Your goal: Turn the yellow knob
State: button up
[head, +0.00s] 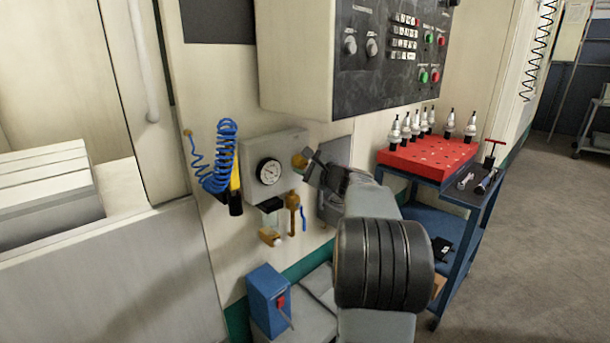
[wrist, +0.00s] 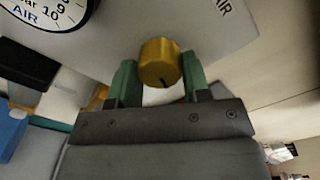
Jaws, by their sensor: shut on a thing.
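The yellow knob (wrist: 159,62) sits on a light grey panel (wrist: 200,22), between the two green fingers of my gripper (wrist: 160,78) in the wrist view. My gripper is shut on the knob, a finger on each side of it. A dark mark shows on the knob's lower edge. In the head view the knob (head: 299,161) is at the right side of the panel, partly hidden by my gripper (head: 307,166). The pressure gauge (head: 268,171) is left of the knob on the same panel, and part of its dial (wrist: 40,10) shows in the wrist view.
A blue coiled hose (head: 219,160) hangs left of the panel. A brass valve with a blue lever (head: 295,214) is below it. A control box (head: 395,50) juts out above. A blue cart with a red tool tray (head: 430,158) stands at the right. Open floor (head: 530,230) lies beyond the cart.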

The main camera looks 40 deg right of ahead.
jog(key=shift+n+b, duration=0.4)
jog(key=shift+b, duration=0.05)
dwell(0.3)
jog(key=o, duration=0.9)
jog(key=s, duration=0.4)
jog(key=s+d+p, duration=0.1)
jog(key=s, duration=0.4)
jog(key=s+d+p, duration=0.1)
jog(key=s, duration=0.3)
jog(key=shift+s, duration=0.35)
